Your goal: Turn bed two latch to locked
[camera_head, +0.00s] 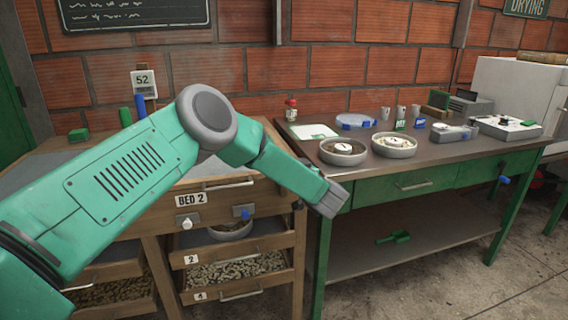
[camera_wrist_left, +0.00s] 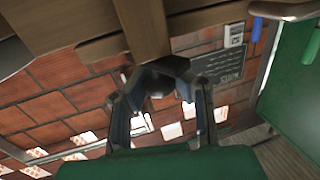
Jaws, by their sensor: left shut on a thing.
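The bed with the BED 2 label (camera_head: 190,199) stands left of centre in the head view. My right gripper is out of view.
A dark-topped green table (camera_head: 400,185) with two round bowls (camera_head: 343,152) (camera_head: 394,146) stands to the right. Drawers with beans (camera_head: 235,272) sit below the bed. A brick wall (camera_head: 245,70) closes the back. Open floor (camera_head: 430,285) lies at the lower right.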

